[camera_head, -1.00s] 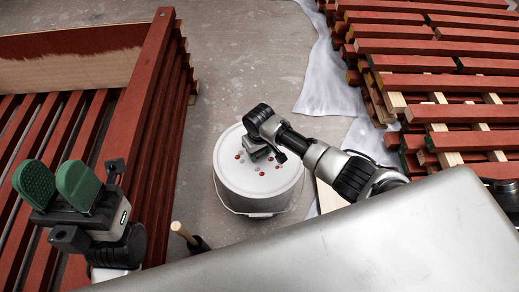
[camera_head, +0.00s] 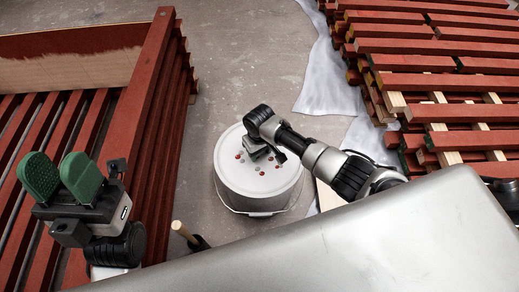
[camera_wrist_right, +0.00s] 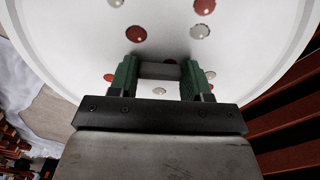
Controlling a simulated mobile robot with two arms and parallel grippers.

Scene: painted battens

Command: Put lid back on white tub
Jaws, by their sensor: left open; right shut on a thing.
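The white lid (camera_head: 243,178), dotted with red and grey drips, lies over the top of the white tub (camera_head: 232,195) on the floor. It looks level in the head view, but I cannot tell whether its rim is fully seated. My right gripper (camera_head: 262,153) is over the lid's middle. In the right wrist view its green fingers (camera_wrist_right: 159,78) are shut on a small grey grip (camera_wrist_right: 160,70) on the lid (camera_wrist_right: 85,45). The tub's inside is hidden. My left gripper (camera_head: 60,178) is open and empty at the left, above red slats, away from the tub.
Red battens (camera_head: 150,110) stand left of the tub. A stack of red battens (camera_head: 440,85) is at the right, beside white sheeting (camera_head: 325,80). A grey metal surface (camera_head: 350,245) fills the front. A wooden handle (camera_head: 183,232) stands near the tub. Bare floor (camera_head: 240,60) lies behind the tub.

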